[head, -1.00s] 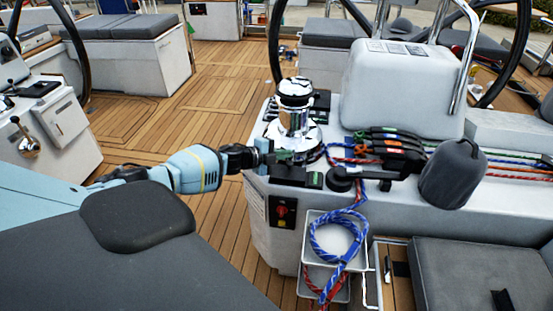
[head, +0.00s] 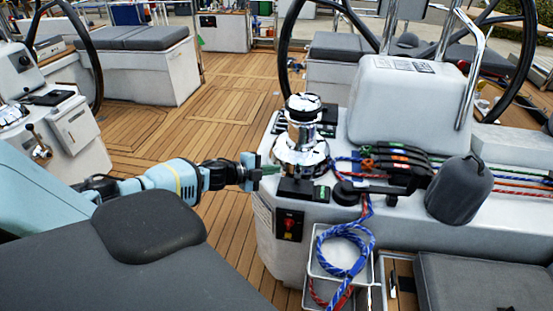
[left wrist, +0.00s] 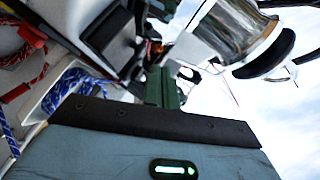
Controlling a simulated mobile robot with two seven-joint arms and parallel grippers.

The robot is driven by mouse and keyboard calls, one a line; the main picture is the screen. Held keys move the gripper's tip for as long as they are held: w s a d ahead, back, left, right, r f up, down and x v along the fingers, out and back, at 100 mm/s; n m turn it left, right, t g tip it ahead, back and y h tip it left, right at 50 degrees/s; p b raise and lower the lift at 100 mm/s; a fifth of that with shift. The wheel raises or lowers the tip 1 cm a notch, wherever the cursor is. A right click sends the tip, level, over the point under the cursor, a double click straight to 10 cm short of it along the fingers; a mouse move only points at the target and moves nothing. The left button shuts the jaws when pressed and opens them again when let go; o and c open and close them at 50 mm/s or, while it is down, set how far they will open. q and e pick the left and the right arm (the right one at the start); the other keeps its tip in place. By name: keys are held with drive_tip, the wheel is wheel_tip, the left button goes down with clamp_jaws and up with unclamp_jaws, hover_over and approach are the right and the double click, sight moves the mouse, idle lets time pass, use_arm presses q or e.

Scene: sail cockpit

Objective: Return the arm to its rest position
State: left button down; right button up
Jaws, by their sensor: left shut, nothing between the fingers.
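My left arm comes in from the left in the head view, and its gripper (head: 268,170) is beside the chrome winch (head: 301,135), just left of its base and above the deck. The fingers are dark green, shut together, with nothing between them. In the left wrist view the shut fingers (left wrist: 162,88) point toward the console, and the winch drum (left wrist: 228,30) shows at upper right. A small gap seems to lie between the fingertips and the winch, but I cannot tell exactly. My right gripper is not in view.
The white console (head: 285,255) carries a red switch panel (head: 290,225), rope clutches (head: 400,160) and a grey-covered winch (head: 460,190). A blue rope coil (head: 345,250) hangs in a white bin on its front. A steering wheel (head: 285,50) stands behind. Teak deck (head: 200,100) is open to the left.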

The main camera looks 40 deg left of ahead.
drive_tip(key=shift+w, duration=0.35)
